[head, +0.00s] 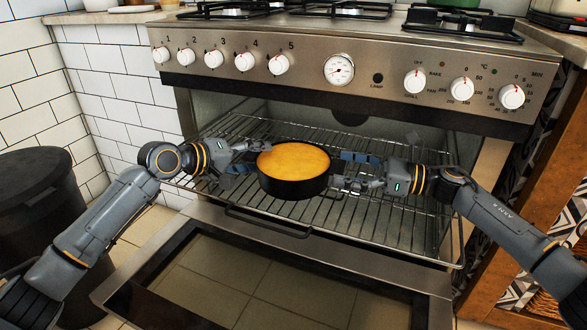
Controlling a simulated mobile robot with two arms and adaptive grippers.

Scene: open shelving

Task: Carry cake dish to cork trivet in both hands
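The cake dish (292,184) is a round black pan filled with a golden-yellow cake. It is level, over the wire rack in the open oven; I cannot tell whether it touches the rack. My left gripper (248,153) is at the dish's left side and my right gripper (345,170) at its right side. Both point inward at the rim, at about the same height. The fingertips are small and partly merge with the dish and rack, so their grip is unclear. I cannot make out a cork trivet in this view.
The oven door (270,285) is folded down in front, and the wire rack (390,225) extends out under the dish. The control panel (300,65) with knobs overhangs behind. A dark bin (40,190) stands at left; a wooden cabinet (535,215) is at right.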

